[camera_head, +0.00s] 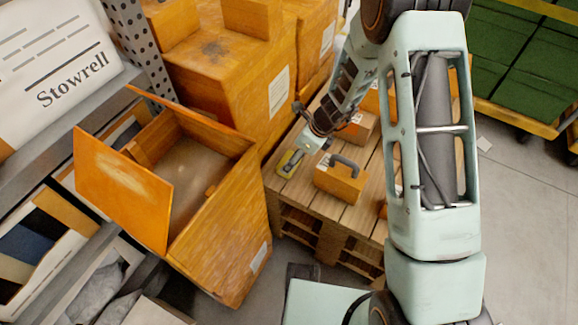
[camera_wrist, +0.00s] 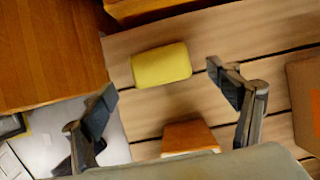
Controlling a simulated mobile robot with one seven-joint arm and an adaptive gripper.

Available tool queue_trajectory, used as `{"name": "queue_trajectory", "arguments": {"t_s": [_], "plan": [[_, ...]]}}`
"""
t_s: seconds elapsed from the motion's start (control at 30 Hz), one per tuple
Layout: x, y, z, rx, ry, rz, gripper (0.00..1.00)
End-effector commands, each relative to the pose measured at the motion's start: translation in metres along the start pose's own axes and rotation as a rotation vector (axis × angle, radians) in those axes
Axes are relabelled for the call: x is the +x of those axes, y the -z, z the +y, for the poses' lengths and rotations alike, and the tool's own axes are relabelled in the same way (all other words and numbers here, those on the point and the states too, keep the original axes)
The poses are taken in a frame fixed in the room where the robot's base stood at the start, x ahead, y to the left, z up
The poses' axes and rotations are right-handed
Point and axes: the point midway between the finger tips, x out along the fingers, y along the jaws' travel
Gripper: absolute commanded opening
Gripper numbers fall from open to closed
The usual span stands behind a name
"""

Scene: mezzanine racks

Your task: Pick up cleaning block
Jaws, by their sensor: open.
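A yellow cleaning block (camera_wrist: 161,65) lies on the wooden slats of a pallet (camera_wrist: 135,105) in the wrist view, beyond and between my fingertips. In the head view a small yellow and grey item (camera_head: 290,163), apparently the same block, lies near the pallet's left edge. My gripper (camera_wrist: 160,82) is open and empty, its two dark fingers spread wide. In the head view my gripper (camera_head: 311,127) is above the pallet, close to the block. No contact with the block shows.
An orange block with a grey handle (camera_head: 340,182) stands on the pallet, with other orange boxes (camera_head: 358,128) behind. A large open orange box (camera_head: 225,225) stands to the left. Stacked boxes (camera_head: 225,75) rise behind.

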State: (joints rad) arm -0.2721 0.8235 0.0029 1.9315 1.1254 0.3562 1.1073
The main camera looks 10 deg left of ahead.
Motion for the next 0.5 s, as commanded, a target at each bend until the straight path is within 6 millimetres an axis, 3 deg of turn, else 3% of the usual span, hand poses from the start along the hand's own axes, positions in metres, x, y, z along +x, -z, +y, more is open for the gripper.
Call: {"name": "queue_trajectory", "arguments": {"t_s": [0.5], "plan": [[0.057,-0.002,0.000,-0.002,0.002,0.000,0.82]]}}
